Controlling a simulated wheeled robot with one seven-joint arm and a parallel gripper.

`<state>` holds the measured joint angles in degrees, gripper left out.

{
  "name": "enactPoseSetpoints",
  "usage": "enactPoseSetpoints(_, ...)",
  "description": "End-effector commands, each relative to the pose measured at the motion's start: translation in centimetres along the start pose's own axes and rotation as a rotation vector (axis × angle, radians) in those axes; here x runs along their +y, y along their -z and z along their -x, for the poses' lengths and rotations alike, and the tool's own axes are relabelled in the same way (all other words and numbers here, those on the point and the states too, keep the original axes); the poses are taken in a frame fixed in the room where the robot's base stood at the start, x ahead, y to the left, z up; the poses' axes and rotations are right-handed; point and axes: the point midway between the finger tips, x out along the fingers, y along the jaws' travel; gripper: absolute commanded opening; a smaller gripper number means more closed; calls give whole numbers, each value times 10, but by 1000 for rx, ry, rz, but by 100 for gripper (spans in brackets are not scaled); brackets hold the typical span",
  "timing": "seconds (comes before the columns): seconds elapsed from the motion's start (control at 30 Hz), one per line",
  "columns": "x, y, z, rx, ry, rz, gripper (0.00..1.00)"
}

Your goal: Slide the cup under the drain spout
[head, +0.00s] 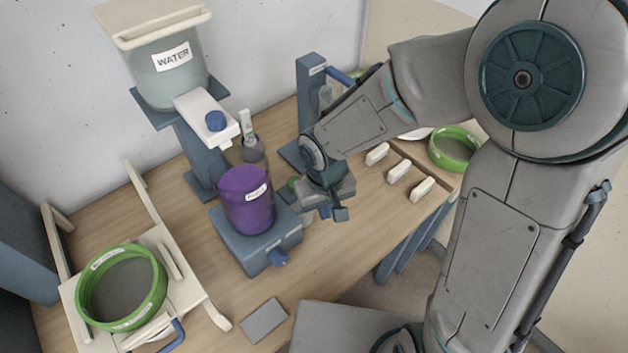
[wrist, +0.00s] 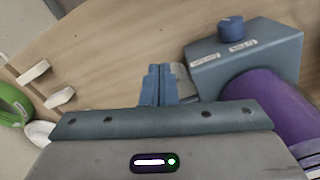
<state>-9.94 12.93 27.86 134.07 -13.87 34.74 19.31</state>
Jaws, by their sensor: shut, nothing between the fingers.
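My gripper (head: 325,211) is over the table to the right of the purple vessel (head: 247,200), pointing down. In the wrist view its blue fingers (wrist: 158,85) are shut with nothing between them. A pale, translucent object (wrist: 183,82) shows just right of the fingers, beside the blue base; it may be the cup, but it is mostly hidden and I cannot tell whether the fingers touch it. I cannot clearly make out a drain spout. The purple vessel also shows at the wrist view's right (wrist: 265,100).
The purple vessel stands on a blue base (head: 255,250) with a knob. The WATER tank (head: 172,75) stands behind it. A green-rimmed sieve (head: 122,255) is at left, a green ring (head: 453,150) at right. White blocks (head: 397,172) line the table's right edge. The table front is mostly clear.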

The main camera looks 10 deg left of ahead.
Motion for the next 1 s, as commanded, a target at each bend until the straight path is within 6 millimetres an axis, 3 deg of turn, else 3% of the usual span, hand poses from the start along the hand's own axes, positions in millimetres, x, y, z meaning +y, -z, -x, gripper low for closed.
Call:
enactPoseSetpoints(0.13,-20,3,-5,-12,27,39,0)
enactPoseSetpoints(0.37,-27,3,-26,-17,32,52,0)
enactPoseSetpoints(0.8,-29,1,-110,-17,31,52,0)
enactPoseSetpoints(1.0,-28,29,-105,-13,32,46,0)
